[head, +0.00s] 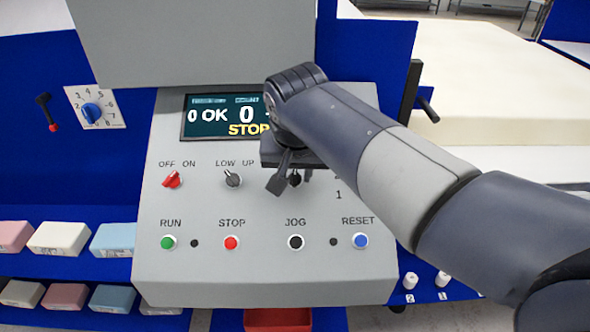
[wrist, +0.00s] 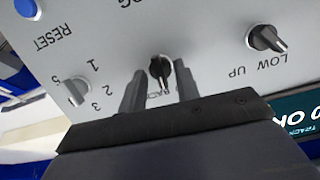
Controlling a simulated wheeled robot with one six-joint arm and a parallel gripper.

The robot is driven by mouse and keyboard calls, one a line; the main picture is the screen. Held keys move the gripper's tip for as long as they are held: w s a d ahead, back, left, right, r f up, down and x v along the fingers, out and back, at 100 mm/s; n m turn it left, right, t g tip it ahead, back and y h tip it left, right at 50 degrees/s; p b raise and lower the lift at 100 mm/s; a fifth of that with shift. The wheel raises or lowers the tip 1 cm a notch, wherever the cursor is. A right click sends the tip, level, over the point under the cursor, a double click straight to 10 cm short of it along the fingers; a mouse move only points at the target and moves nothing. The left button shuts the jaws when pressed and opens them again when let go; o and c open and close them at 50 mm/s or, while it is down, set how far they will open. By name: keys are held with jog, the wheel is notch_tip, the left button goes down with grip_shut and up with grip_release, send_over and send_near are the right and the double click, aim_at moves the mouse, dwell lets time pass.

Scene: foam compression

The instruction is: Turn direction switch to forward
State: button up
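The direction switch is a small black knob (wrist: 160,72) with a light pointer mark, on the grey control panel. In the wrist view it sits between the two fingers of my gripper (wrist: 160,66), which are open, one on each side, with gaps visible. A label reading "BACK" beside the knob is partly covered by my fingers, and the other label is hidden. In the head view my gripper (head: 292,182) is over the panel below the display, and it hides most of the knob. I cannot tell exactly which way the pointer is set.
The LOW/UP knob (head: 233,178) and red OFF/ON switch (head: 172,180) are to the left. RUN (head: 168,242), STOP (head: 231,242), JOG (head: 296,242) and RESET (head: 360,240) buttons are below. A numbered knob (wrist: 78,92) is close to my gripper. The display (head: 222,115) reads STOP.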

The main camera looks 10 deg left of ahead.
jog(key=c, duration=0.7)
jog(key=shift+o, duration=0.2)
jog(key=shift+n, duration=0.3)
jog(key=n+p, duration=0.2)
jog(key=n, duration=0.1)
jog(key=shift+a+r+h, duration=0.1)
jog(key=shift+a+h, duration=0.05)
jog(key=shift+h, duration=0.15)
jog(key=shift+n+t+h+p, duration=0.3)
jog(key=shift+n+p, duration=0.3)
jog(key=shift+n, duration=1.7)
jog(key=o, duration=0.7)
jog(key=shift+c, duration=0.2)
